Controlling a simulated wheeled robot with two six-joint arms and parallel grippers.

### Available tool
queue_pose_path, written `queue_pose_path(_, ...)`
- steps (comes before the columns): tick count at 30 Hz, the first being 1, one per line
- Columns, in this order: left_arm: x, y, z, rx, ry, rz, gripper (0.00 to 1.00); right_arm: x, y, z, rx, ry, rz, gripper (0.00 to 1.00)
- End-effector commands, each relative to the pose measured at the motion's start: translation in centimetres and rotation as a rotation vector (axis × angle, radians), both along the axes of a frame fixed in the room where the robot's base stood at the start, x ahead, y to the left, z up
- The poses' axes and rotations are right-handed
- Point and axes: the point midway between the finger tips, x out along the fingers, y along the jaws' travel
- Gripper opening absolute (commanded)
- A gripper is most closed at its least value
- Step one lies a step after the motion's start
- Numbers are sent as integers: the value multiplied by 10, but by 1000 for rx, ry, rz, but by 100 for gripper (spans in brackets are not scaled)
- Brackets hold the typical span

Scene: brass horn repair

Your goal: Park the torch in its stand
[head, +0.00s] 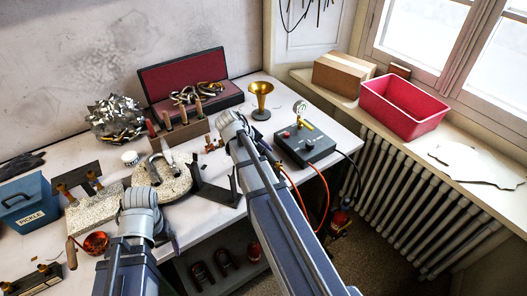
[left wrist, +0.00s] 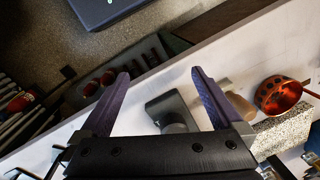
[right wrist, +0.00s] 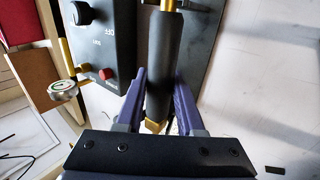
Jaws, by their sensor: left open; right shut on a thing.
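My right gripper (right wrist: 160,74) is shut on the torch (right wrist: 163,50), a black cylindrical handle with brass at both ends, in the right wrist view. In the head view my right arm hides most of that gripper and the torch. A dark angled bracket, which looks like the torch stand (head: 214,192), stands on the bench left of my right arm, partly hidden. My left gripper (left wrist: 160,73) is open and empty near the bench's front edge. A dark grey piece (left wrist: 172,110) shows behind its fingers; I cannot tell what it is.
The control box (head: 306,148) with a gauge lies beside the torch, and orange hoses (head: 292,184) hang over the bench edge. A curved pale block (head: 172,180), a copper pan (left wrist: 272,96) and a blue pickle box (head: 28,203) are nearby.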

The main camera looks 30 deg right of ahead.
Motion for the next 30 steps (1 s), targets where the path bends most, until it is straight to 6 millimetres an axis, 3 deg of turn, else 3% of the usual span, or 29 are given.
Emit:
queue_pose_path(26,0,0,-2,0,0,0,100,0,0,-2,-1,0,0,0)
queue_pose_path(27,0,0,-2,0,0,0,100,0,0,-2,-1,0,0,38)
queue_pose_path(30,0,0,-2,0,0,0,100,0,0,-2,-1,0,0,49)
